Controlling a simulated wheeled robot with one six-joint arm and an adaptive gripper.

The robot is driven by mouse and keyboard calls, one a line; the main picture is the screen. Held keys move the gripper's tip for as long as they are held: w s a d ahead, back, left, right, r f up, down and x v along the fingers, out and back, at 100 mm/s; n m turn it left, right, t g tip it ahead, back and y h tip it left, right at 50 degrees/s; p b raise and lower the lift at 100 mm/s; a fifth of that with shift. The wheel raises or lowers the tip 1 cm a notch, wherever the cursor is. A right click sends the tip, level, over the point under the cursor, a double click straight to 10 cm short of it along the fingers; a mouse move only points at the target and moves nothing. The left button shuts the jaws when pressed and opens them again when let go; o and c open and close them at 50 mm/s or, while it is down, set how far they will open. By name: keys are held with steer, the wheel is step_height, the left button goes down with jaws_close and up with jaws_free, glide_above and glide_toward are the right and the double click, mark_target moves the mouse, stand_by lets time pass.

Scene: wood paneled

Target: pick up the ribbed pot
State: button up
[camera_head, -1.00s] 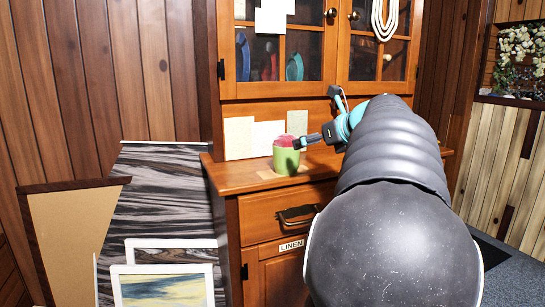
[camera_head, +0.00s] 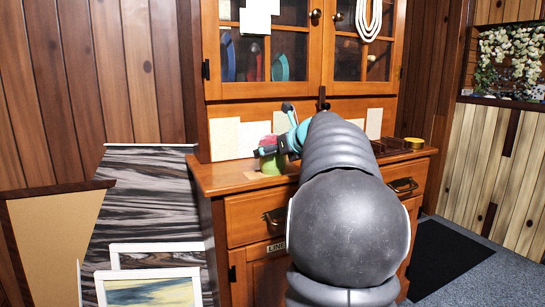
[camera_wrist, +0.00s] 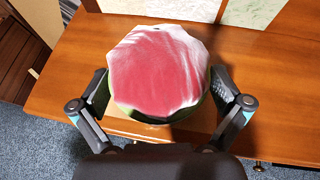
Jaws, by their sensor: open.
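The ribbed pot stands on the wooden cabinet's counter. In the head view its green side (camera_head: 271,167) shows below my gripper (camera_head: 268,148), which covers most of the upper part. In the wrist view the pot (camera_wrist: 160,70) has a pink-red top with a scalloped pale edge and a strip of green side. My gripper (camera_wrist: 160,88) is open, with one finger on the left and one on the right of the pot. I cannot tell whether either finger touches it. The pot's lower part is mostly hidden in the wrist view.
The wooden counter (camera_head: 222,182) has paper sheets (camera_head: 233,138) propped behind the pot. A dark tray (camera_head: 390,146) and a yellow-green round tin (camera_head: 414,143) stand to the right. Glass-doored shelves (camera_head: 295,55) rise above. Framed pictures (camera_head: 150,288) lean at the front left.

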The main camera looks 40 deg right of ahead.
steer(key=c, duration=1.3)
